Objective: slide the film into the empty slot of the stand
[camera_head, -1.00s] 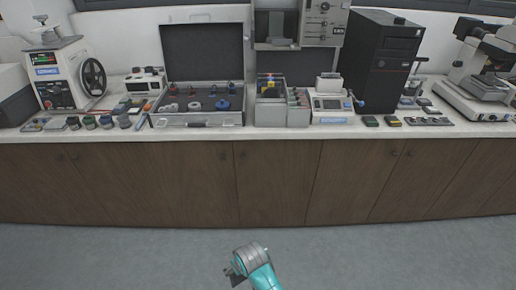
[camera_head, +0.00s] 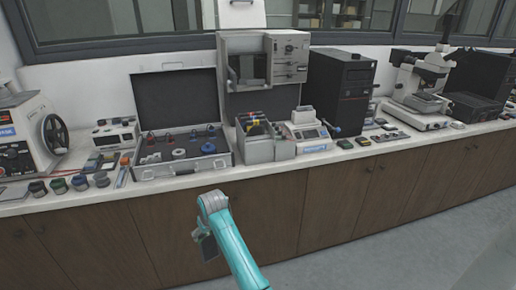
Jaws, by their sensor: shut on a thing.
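My gripper (camera_head: 205,242) hangs at the end of my teal arm, low in front of the cabinet doors and below the counter edge. It is small and dark here and seen from behind. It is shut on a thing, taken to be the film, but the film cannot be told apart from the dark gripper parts. A grey open-topped holder (camera_head: 262,150) with several coloured upright items stands on the counter, up and right of my gripper. It may be the stand; no empty slot can be made out. My gripper is well apart from it.
An open grey case (camera_head: 184,168) with small parts lies left of the holder. A white instrument (camera_head: 305,133) and a black computer tower (camera_head: 342,88) stand to its right. A grey press-like machine (camera_head: 265,62) rises behind. Several small jars (camera_head: 80,183) line the left front.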

